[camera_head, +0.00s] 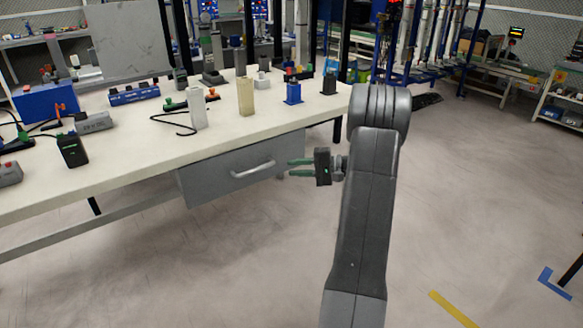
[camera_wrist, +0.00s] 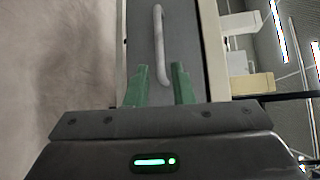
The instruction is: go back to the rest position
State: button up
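My gripper (camera_head: 300,168) is level with the grey drawer (camera_head: 215,183) under the workbench, in front of its right end. Its two green fingers are apart with nothing between them. In the wrist view my gripper (camera_wrist: 160,85) is also open, and the drawer's pale bar handle (camera_wrist: 160,40) lies ahead of the fingers. The handle (camera_head: 253,169) appears left of the fingertips in the head view, with a visible gap. The drawer looks closed, its front under the bench edge.
The workbench top (camera_head: 150,150) carries several items, including a beige block (camera_head: 246,97), a white block (camera_head: 198,108), a blue holder (camera_head: 293,93) and a black box (camera_head: 72,149). A dark bench leg stands behind the arm. The floor (camera_head: 480,190) to the right is clear.

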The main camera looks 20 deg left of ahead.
aim_at(258, 169)
jog(key=a+b, duration=0.1)
jog(key=a, duration=0.3)
jog(key=s+a+f, duration=0.1)
jog(key=a, duration=0.4)
jog(key=a+f+b, duration=0.1)
jog(key=a, duration=0.3)
jog(key=shift+s+a+f+b, duration=0.1)
jog(key=shift+s+a+b, duration=0.2)
jog(key=shift+s, duration=0.1)
jog(key=shift+s+d, duration=0.1)
jog(key=shift+d, duration=0.1)
